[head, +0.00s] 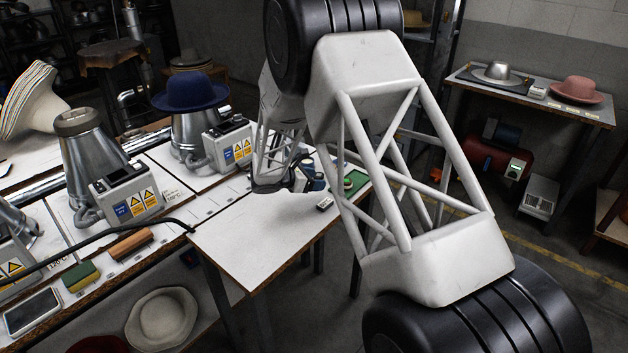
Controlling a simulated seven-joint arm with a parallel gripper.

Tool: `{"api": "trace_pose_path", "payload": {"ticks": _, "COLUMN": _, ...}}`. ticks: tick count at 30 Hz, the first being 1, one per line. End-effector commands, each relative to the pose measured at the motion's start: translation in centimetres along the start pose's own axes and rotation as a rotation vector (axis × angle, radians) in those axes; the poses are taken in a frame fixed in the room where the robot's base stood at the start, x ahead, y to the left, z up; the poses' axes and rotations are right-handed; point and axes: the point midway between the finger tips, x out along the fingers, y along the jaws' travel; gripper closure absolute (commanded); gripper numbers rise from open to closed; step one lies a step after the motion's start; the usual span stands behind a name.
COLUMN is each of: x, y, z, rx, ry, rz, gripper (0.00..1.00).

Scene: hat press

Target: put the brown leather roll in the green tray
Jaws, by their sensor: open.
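My gripper (306,180) is small and dark at the far end of the white table, and it is open. Its fingers are hard to make out against the things beside it. A green surface, apparently the green tray (361,178), shows at the table's far right corner, partly hidden behind my arm. A small round green and yellowish thing (348,186) is at its near side. I cannot pick out a brown leather roll for certain; a brown elongated block (131,243) lies on the left bench, well away from my gripper, and looks more like wood.
A small grey-white item (324,203) lies near my gripper on the white table (250,248), whose front is clear. A blue hat (190,91) on a metal press and a control box (228,144) stand left of my gripper. A black cable (110,222) crosses the left bench.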

Motion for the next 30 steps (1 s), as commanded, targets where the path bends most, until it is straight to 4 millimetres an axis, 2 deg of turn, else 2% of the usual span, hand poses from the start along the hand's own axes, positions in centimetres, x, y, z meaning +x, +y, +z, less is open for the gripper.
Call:
{"api": "trace_pose_path", "payload": {"ticks": 10, "x": 0.0, "y": -0.2, "z": 0.3, "rx": 0.007, "ry": 0.003, "rz": -0.003, "gripper": 0.32}}
{"api": "trace_pose_path", "payload": {"ticks": 17, "x": -0.3, "y": -2.3, "z": 2.8, "rx": 0.081, "ry": 0.041, "rz": -0.040, "gripper": 0.32}}
{"api": "trace_pose_path", "payload": {"ticks": 23, "x": -1.0, "y": -6.4, "z": 6.8, "rx": 0.218, "ry": 0.113, "rz": -0.108, "gripper": 0.32}}
{"api": "trace_pose_path", "payload": {"ticks": 30, "x": -2.3, "y": -12.7, "z": 11.6, "rx": 0.424, "ry": 0.214, "rz": -0.209, "gripper": 0.32}}
